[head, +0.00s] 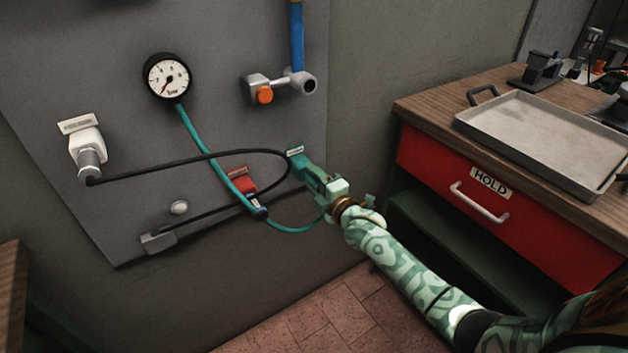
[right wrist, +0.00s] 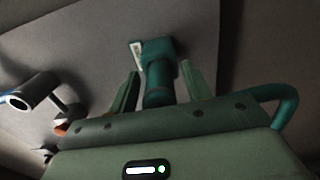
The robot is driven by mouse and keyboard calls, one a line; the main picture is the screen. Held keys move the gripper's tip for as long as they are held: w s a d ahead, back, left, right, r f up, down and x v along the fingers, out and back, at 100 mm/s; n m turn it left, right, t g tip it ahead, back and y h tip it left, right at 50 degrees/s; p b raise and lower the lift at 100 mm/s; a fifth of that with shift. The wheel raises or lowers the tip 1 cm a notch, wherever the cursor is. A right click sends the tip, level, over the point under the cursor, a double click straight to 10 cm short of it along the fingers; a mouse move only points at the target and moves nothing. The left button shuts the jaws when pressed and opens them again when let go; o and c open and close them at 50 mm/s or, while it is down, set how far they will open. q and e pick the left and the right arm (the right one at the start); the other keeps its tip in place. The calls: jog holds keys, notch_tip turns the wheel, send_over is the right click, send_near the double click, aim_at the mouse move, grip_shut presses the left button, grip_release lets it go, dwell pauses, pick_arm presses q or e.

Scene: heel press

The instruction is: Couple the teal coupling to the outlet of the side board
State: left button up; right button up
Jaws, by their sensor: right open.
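The teal outlet block (head: 303,165), with a small white label, sits low at the right edge of the grey side board (head: 120,40). In the right wrist view the block (right wrist: 156,52) has a darker teal cylinder, apparently the coupling (right wrist: 158,88), directly below it in line, with no clear gap. I cannot tell whether it is locked on. My right gripper (head: 321,182) is at the outlet. Its two fingers (right wrist: 160,76) stand apart on either side of the cylinder, open. A teal hose (head: 290,229) hangs from the gauge and loops up to the gripper. My left gripper is not visible.
The board carries a pressure gauge (head: 167,76), a red fitting (head: 243,181), a white fitting (head: 86,146) with a black hose (head: 180,163), and an orange-knobbed valve (head: 264,95). A red-drawer bench (head: 440,165) with a metal tray (head: 545,135) stands right of my arm.

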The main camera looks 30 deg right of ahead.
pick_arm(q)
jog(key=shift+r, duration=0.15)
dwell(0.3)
